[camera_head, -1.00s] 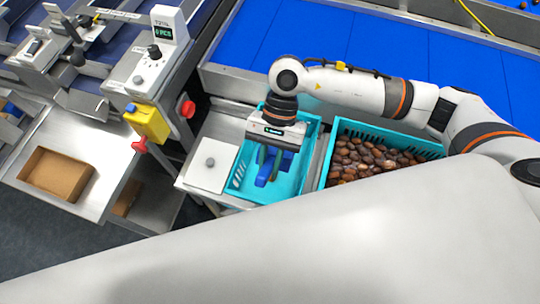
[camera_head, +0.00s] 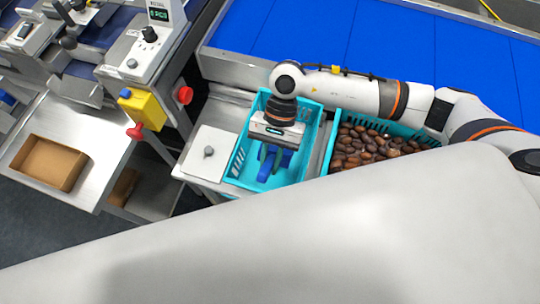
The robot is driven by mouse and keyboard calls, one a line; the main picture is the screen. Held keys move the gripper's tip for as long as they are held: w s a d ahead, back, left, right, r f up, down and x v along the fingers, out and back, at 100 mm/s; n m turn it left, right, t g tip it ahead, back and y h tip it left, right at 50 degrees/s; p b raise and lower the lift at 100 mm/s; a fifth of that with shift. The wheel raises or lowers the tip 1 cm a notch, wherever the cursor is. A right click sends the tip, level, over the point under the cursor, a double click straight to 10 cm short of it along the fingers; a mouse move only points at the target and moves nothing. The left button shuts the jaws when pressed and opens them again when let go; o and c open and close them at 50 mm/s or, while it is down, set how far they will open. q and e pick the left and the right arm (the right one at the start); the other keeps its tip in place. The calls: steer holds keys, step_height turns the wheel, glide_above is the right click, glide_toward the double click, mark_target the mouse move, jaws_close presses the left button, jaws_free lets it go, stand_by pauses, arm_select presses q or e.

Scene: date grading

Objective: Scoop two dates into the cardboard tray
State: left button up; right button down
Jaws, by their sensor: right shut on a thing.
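The dates (camera_head: 362,150) lie heaped, brown and glossy, in a turquoise crate (camera_head: 408,131) at the right. My right gripper (camera_head: 270,163) points down over a second turquoise crate (camera_head: 303,143) to the left of it. It is shut on a blue scoop (camera_head: 266,168), whose lower part hangs inside this crate. I cannot tell whether the scoop touches the crate floor or holds any dates. The cardboard tray (camera_head: 49,162) is brown, open and looks empty. It sits on a steel shelf at the left. My left gripper is not in view.
A weighing unit with a display (camera_head: 158,15), a yellow box (camera_head: 141,108) and red knobs (camera_head: 183,95) stands between the tray and the crates. A white lidded plate (camera_head: 208,152) lies left of the empty crate. A blue conveyor (camera_head: 400,50) runs behind.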

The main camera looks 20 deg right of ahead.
steer(key=shift+f+b, duration=1.95)
steer(key=shift+f, duration=2.5)
steer(key=shift+w+d+f+t+h, duration=0.25)
steer(key=shift+w+d+f+t, duration=0.15)
steer(key=shift+w+d, duration=0.5)
steer(key=shift+w+d+f+t+h, duration=0.35)
steer(key=shift+w+d+f, duration=0.2)
steer(key=shift+w, duration=0.65)
steer(key=shift+w+d+f+t+h, duration=0.2)
steer(key=shift+w+d+f+t, duration=0.2)
steer(key=shift+w+d, duration=0.5)
steer(key=f+t+h+b, duration=0.1)
steer(key=f+b, duration=0.1)
steer(key=w+f+t+b, duration=0.1)
steer(key=f+b, duration=0.1)
steer(key=shift+w+d+f+t+h+b, duration=0.1)
steer(key=shift+w+d+t+h+b, duration=0.05)
steer(key=shift+t+h+b, duration=0.2)
steer(key=shift+r, duration=0.4)
steer(key=shift+r, duration=0.1)
